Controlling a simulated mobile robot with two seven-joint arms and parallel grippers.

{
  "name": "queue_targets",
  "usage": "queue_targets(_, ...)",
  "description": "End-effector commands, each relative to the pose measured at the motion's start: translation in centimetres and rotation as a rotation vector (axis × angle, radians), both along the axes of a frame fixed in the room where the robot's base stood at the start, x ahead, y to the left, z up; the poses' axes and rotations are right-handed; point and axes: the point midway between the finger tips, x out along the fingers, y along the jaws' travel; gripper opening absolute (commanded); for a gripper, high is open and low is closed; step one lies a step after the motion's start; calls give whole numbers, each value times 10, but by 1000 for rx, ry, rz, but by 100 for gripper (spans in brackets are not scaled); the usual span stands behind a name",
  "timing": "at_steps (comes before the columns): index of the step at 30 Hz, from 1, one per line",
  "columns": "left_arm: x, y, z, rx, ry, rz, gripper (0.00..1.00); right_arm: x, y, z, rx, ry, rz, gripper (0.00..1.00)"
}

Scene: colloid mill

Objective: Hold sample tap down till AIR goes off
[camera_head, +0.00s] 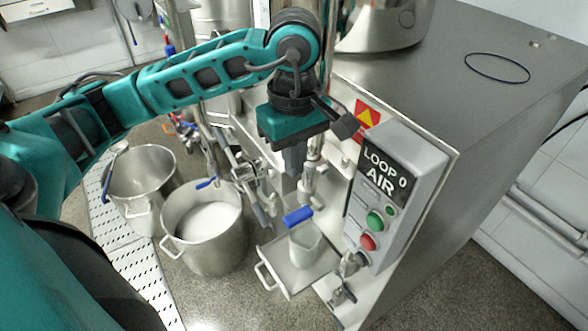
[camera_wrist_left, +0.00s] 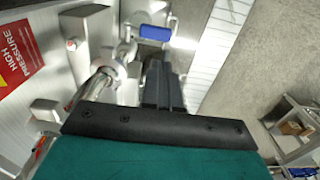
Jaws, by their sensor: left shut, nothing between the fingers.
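The sample tap has a blue handle (camera_head: 298,216) low on the front of the steel machine. The handle also shows in the left wrist view (camera_wrist_left: 155,32), beyond the fingertips. My left gripper (camera_head: 293,170) points down, shut and empty, and appears above the tap and apart from its handle. Its dark fingers also show in the wrist view (camera_wrist_left: 162,72). The sign (camera_head: 383,174) on the grey control box reads "LOOP 0" and "AIR". My right gripper is not in view.
A translucent beaker (camera_head: 305,243) stands on a steel tray (camera_head: 271,262) under the tap. A pot (camera_head: 171,236) of white contents and another steel pot (camera_head: 112,183) stand to the left. Green (camera_head: 375,220) and red (camera_head: 367,241) buttons are on the control box. Pipes and valves crowd the gripper's left.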

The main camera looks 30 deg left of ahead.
Motion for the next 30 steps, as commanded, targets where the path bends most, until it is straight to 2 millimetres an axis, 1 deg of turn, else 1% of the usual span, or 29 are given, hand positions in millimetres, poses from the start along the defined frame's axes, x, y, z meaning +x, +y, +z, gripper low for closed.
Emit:
queue_targets(1, -1, 1, -11, 2, 7, 0, 0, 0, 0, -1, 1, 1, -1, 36)
queue_targets(9, -1, 0, -70, 0, 6, 0, 0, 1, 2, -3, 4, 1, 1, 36)
queue_targets(12, -1, 0, -89, 0, 6, 0, 0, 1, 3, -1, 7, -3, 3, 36)
queue_targets(15, -1, 0, -103, 0, 4, -1, 0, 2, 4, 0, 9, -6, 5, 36)
queue_targets(18, -1, 0, -113, 0, 2, 0, 0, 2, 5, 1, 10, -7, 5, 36)
queue_targets(21, -1, 0, -118, 0, 1, -1, 0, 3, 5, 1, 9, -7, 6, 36)
queue_targets(30, 0, 0, -121, 0, 1, -1, 0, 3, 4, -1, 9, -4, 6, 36)
